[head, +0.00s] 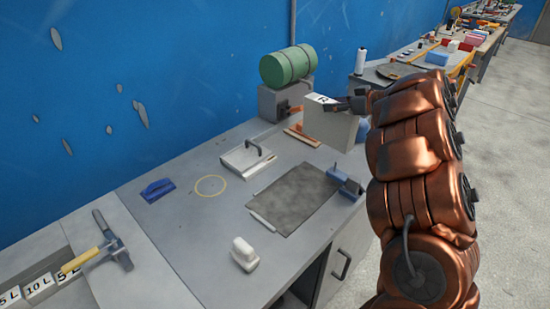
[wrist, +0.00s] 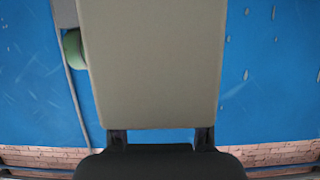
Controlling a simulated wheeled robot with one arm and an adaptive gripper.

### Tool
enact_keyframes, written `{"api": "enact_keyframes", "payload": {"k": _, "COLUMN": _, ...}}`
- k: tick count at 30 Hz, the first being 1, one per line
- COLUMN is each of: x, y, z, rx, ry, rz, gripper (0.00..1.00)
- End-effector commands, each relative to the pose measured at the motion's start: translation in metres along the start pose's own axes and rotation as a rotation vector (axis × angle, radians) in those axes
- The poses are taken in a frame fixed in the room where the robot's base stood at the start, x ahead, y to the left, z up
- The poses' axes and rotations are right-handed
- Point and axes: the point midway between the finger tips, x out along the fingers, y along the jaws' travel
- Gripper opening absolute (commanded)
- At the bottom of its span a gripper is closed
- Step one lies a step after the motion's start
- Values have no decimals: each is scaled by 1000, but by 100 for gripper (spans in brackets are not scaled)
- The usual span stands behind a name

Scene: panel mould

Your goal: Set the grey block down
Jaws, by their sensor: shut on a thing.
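The grey block (head: 330,124) is a pale grey box with a small white label with dark marks on its top. It is in my gripper (head: 343,104), near the back right end of the bench, and partly hides what is behind it. In the wrist view the block (wrist: 152,65) fills the middle, between the two fingers of my gripper (wrist: 160,138). The gripper is shut on it. The head view does not clearly show whether the block's underside touches anything.
A dark flat panel (head: 297,196) lies on the bench (head: 190,230), with a blue tool (head: 345,184) at its corner. A green cylinder (head: 288,65) sits on a grey stand behind. A white tray (head: 240,162), yellow ring (head: 210,177), blue float (head: 157,190), white object (head: 245,254) and hammer (head: 110,245) lie around.

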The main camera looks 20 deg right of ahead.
Motion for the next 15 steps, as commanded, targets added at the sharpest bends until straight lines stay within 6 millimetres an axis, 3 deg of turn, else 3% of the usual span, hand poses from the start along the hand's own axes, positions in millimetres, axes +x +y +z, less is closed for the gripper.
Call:
{"api": "enact_keyframes", "payload": {"k": 5, "x": -12, "y": 6, "z": 8, "rx": -1, "ry": 2, "rz": -1, "gripper": 0}}
{"api": "enact_keyframes", "payload": {"k": 15, "x": 3, "y": 8, "z": 54, "rx": 3, "ry": 0, "rz": 2, "gripper": 0}}
